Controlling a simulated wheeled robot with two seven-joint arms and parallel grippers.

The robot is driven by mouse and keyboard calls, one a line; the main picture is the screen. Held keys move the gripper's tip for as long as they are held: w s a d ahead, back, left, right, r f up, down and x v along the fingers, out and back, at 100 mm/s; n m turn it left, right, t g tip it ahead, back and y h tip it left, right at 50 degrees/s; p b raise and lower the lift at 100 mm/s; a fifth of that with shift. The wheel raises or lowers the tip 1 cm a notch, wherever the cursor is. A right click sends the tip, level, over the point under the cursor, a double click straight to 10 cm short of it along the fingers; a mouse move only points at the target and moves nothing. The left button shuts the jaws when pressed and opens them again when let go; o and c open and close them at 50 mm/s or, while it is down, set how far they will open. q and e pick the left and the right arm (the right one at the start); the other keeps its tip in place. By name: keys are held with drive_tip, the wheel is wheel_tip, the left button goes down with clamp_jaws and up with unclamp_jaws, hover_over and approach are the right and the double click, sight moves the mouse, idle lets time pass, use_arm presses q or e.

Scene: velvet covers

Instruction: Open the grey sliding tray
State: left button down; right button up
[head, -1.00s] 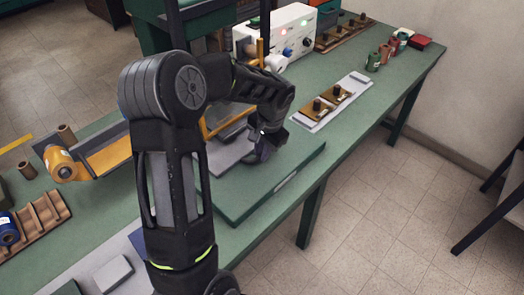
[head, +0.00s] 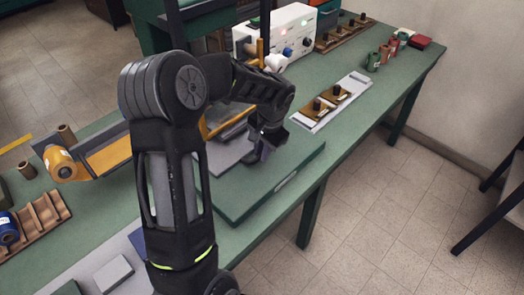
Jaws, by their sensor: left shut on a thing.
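The grey sliding tray (head: 226,157) lies in the middle of the green bench, above a flat green base plate (head: 236,199). My left arm crosses in front and hides its left part. My left gripper (head: 264,148) is at the tray's right end, pointing down, and is shut on it. The fingertips and the part they hold are small and dark, with a purplish patch, so the exact grip is hard to see. My right gripper is out of view.
A white control box (head: 290,37) stands behind the gripper. A light plate with dark knobs (head: 331,103) lies to the right. A yellow roll (head: 60,163) and a brown rack (head: 36,220) are at left. The base plate's right part is bare.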

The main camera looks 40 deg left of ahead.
use_arm(q)
drive_tip(key=shift+d, duration=0.35)
drive_tip(key=d+b, duration=0.1)
drive_tip(key=d, duration=0.1)
drive_tip(key=d+b, duration=0.1)
drive_tip(key=d, duration=0.3)
drive_tip(key=shift+s+d+f+b, duration=0.1)
drive_tip(key=shift+s+d+b, duration=0.15)
drive_tip(key=shift+b, duration=0.15)
drive_tip(key=shift+d, duration=0.3)
drive_tip(key=c, duration=1.4)
unclamp_jaws()
drive_tip(key=shift+a, duration=0.1)
drive_tip(key=shift+s, duration=0.1)
drive_tip(key=shift+r, duration=0.2)
